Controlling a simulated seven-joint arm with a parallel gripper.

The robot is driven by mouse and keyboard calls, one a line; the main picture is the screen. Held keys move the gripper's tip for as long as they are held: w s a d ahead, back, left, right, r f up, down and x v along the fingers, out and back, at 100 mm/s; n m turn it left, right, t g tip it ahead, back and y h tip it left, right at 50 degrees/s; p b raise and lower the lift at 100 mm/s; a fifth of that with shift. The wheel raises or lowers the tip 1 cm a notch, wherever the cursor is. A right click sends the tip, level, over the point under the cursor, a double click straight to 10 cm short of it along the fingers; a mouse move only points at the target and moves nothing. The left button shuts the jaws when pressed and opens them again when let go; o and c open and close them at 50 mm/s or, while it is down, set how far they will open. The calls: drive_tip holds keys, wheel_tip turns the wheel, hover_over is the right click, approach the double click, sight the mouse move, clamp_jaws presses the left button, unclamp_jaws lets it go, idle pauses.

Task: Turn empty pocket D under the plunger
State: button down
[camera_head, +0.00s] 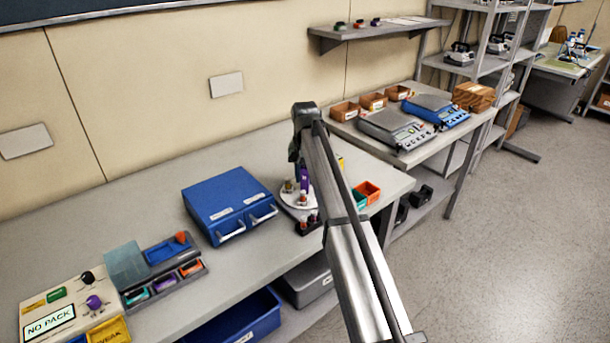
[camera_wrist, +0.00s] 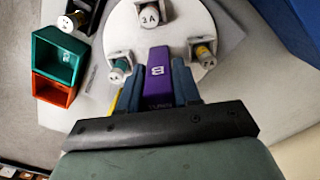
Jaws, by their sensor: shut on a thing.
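In the head view the turntable (camera_head: 291,201) and purple piece (camera_head: 304,177) show partly behind my arm. I cannot make out pocket D or the plunger.
A green bin (camera_wrist: 57,52) and an orange bin (camera_wrist: 54,90) stand left of the turntable in the wrist view. Another vial (camera_wrist: 70,21) is near them. A blue drawer box (camera_head: 229,203) stands left of the turntable in the head view; a "NO PACK" panel (camera_head: 62,310) is farther left.

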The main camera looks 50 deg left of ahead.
drive_tip(key=shift+w+a+m, duration=0.1)
drive_tip(key=shift+m, duration=4.3)
drive_tip(key=c, duration=1.2)
unclamp_jaws()
drive_tip(key=shift+o, duration=0.2)
drive_tip(key=shift+r, duration=0.1)
wheel_tip(320, 180, up, 14)
drive_tip(key=shift+f, duration=0.2)
